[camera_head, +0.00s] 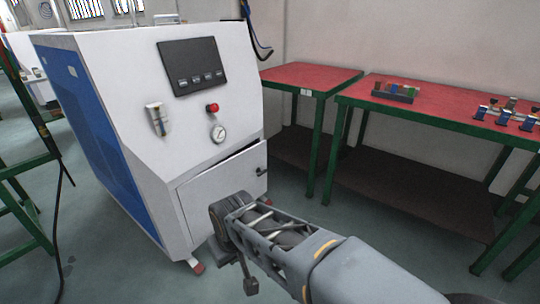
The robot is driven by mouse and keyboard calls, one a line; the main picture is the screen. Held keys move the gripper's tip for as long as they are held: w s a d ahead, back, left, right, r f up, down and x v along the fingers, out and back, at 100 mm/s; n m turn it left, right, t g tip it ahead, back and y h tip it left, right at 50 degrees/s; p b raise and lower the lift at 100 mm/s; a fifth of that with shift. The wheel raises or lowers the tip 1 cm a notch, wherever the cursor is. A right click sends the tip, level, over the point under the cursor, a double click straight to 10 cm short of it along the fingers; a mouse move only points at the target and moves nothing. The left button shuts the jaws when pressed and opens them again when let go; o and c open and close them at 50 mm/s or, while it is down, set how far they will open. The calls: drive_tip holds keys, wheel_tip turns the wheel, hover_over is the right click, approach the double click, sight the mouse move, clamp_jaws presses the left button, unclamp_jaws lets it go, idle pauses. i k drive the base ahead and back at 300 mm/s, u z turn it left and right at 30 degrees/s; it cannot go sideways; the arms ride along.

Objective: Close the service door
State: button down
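The white and blue gas generator (165,140) stands left of the middle. Its white service door (205,200) is low on the front face, with a small dark handle (262,171) near the right edge. A dark gap shows along the door's top edge, wider toward the right, so the door stands slightly ajar. My grey arm comes in from the lower right and crosses in front of the door's lower part. My gripper (250,287) seems to be the small dark part hanging below the arm's wrist; its fingers are too small to make out.
Red-topped green tables (440,112) stand along the right wall, with a small parts tray (395,93) and several small fittings on top. A green metal frame (22,170) stands at the left. Grey floor is free between the generator and the tables.

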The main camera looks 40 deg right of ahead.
sight(237, 173)
drive_tip(key=z, duration=0.6)
drive_tip(key=i, duration=1.25)
drive_tip(key=z, duration=0.3)
